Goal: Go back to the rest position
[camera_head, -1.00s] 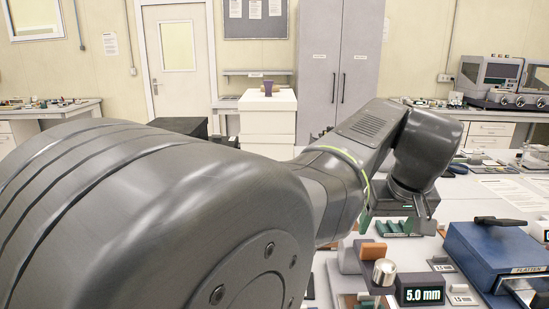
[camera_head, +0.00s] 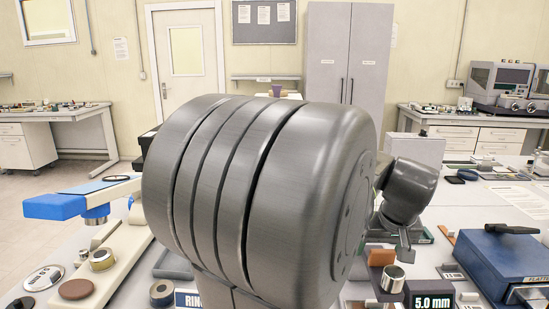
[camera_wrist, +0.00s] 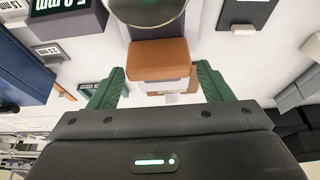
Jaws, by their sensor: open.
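My gripper (camera_wrist: 160,72) has its two green fingers spread apart in the wrist view, with nothing clasped between them. A brown block (camera_wrist: 160,57) shows beyond the gap between the fingers, apart from them as far as I can tell. In the head view my large grey arm link fills the middle, and my wrist shows just right of it, above the workbench. The fingers are mostly hidden there. The brown block (camera_head: 381,257) is below the wrist, beside a metal cylinder (camera_head: 392,279).
A 5.0 mm display (camera_head: 432,302) and a blue platten box (camera_head: 505,262) stand at the right. A blue-ended cream device (camera_head: 75,204) and a tape roll (camera_head: 162,293) lie at the left. My arm hides the bench's middle. Benches and a grey cabinet (camera_head: 350,52) stand behind.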

